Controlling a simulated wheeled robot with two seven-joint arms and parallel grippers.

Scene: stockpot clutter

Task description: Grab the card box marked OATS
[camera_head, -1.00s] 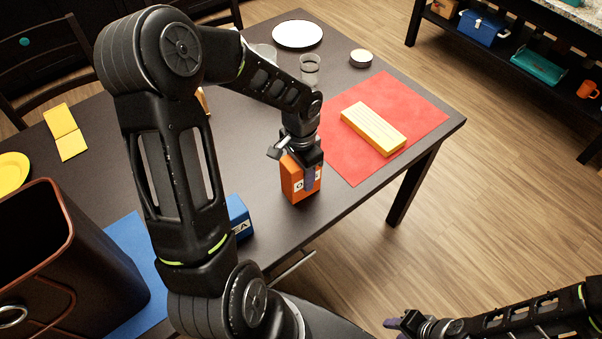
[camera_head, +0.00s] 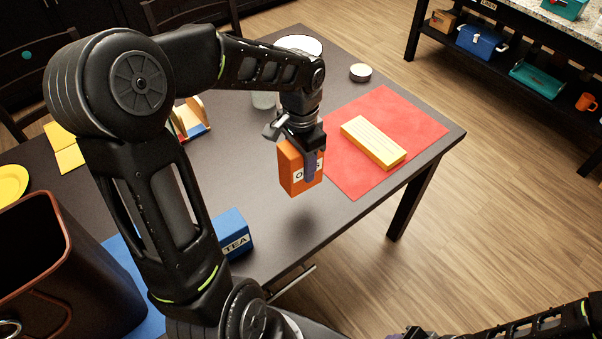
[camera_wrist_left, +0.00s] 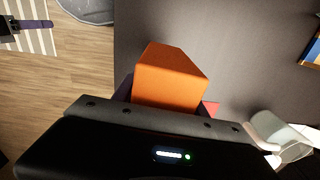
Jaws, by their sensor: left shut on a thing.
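The orange card box marked OATS (camera_head: 291,175) is upright in my left gripper (camera_head: 308,160), held above the dark table with a shadow beneath it. A finger covers part of its label. In the left wrist view the box (camera_wrist_left: 170,78) shows its orange faces between the fingers, which are mostly hidden by the gripper body. My right gripper (camera_head: 410,334) is at the bottom edge of the head view, mostly cut off, so its jaws do not show clearly.
A blue box marked TEA (camera_head: 235,235) stands near the front edge. A yellow block (camera_head: 373,143) lies on a red mat (camera_head: 410,115) at right. A large dark bin (camera_head: 60,270) stands at left. A small round tin (camera_head: 360,72) and a white plate (camera_head: 304,44) are farther back.

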